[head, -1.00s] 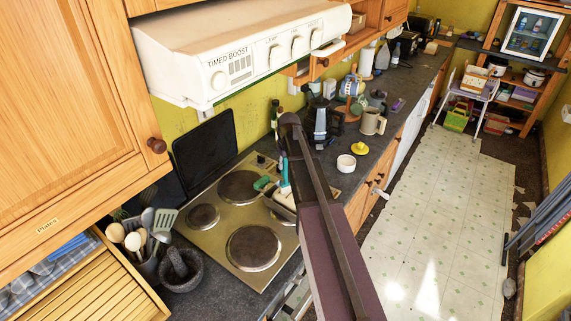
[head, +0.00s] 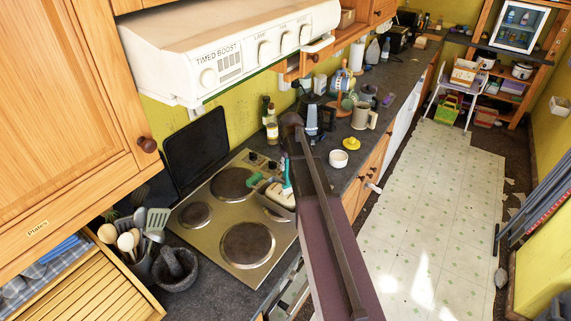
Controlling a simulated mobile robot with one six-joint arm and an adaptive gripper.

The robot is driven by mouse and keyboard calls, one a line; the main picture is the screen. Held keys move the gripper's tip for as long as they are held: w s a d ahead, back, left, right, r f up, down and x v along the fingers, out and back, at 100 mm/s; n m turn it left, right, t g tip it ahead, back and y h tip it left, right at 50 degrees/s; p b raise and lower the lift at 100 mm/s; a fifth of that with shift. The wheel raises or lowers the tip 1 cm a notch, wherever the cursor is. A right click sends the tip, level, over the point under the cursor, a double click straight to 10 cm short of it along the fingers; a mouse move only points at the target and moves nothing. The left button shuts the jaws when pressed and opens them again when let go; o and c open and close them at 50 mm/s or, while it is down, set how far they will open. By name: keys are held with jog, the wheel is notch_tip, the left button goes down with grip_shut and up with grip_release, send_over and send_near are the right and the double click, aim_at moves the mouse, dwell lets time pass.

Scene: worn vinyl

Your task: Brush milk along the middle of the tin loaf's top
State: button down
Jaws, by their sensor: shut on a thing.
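A pale, brownish-topped block that looks like the tin loaf (head: 279,196) sits at the right side of the hob, partly hidden by my arm. A slim teal piece (head: 287,178), perhaps the brush handle, stands close above it at the arm's edge. A green piece (head: 257,181) shows just left of the loaf; I cannot tell what it belongs to. My gripper is hidden behind my own arm, so its jaws and the brush tip do not show. A small white bowl (head: 338,159) stands on the counter to the right; its contents are unclear.
The hob (head: 213,218) has several dark plates. A mortar (head: 177,268) and a utensil pot (head: 138,262) stand at its left. A yellow item (head: 351,143), a mug (head: 364,116) and bottles (head: 270,124) stand farther back. The white extractor hood (head: 235,50) overhangs the hob.

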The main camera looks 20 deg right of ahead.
jog(key=shift+r+p, duration=3.55)
jog(key=c, duration=1)
grip_release()
grip_shut()
jog(key=shift+f, duration=0.1)
